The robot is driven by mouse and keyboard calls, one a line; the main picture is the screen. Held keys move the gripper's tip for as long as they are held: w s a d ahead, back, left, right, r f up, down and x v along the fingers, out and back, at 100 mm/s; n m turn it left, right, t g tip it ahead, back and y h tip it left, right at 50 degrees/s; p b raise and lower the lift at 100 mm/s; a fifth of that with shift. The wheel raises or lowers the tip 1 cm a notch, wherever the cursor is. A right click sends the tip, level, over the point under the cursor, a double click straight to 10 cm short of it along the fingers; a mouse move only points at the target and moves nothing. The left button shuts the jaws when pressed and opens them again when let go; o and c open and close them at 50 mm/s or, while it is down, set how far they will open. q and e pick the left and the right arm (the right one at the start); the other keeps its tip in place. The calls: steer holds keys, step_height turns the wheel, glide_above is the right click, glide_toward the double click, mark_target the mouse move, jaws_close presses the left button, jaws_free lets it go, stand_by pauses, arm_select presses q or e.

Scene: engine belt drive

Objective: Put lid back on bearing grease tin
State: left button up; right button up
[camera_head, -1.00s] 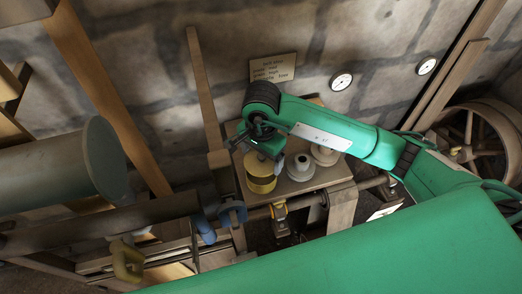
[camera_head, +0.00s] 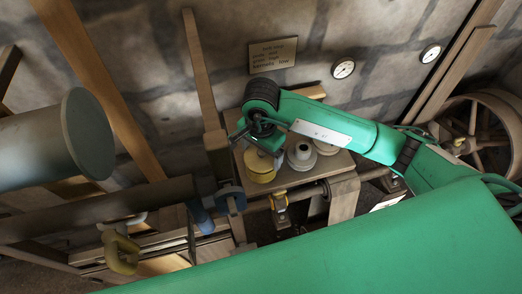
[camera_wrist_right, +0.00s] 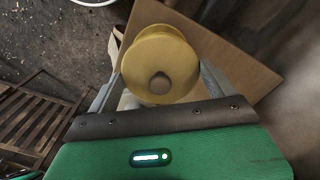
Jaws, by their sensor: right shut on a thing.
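My right gripper (camera_head: 266,147) is over the left part of a small wooden stand, shut on the yellow lid. In the right wrist view the round lid (camera_wrist_right: 160,72) with its grey centre knob lies between the two fingers. Another yellow round edge (camera_wrist_right: 160,32) shows just behind it, apparently the grease tin. In the head view the yellow tin (camera_head: 260,174) stands on the stand below the gripper, which partly hides it. I cannot tell whether the lid touches the tin or is seated. My left gripper is not in view.
Pale spool-shaped parts (camera_head: 301,155) stand close to the right of the tin on the wooden stand (camera_head: 322,172). An upright wooden post (camera_head: 205,90) is at the left. A horizontal shaft (camera_head: 300,191) runs along the stand's front. A stone wall stands behind.

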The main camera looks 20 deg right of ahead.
steer(key=shift+b, duration=0.9)
stand_by(1.0)
steer(key=shift+f+b, duration=0.2)
steer(key=shift+b, duration=0.9)
stand_by(0.8)
stand_by(0.4)
steer(key=o, duration=0.8)
steer(key=shift+r+p, duration=1.05)
steer(key=shift+r, duration=2.5)
jaws_close()
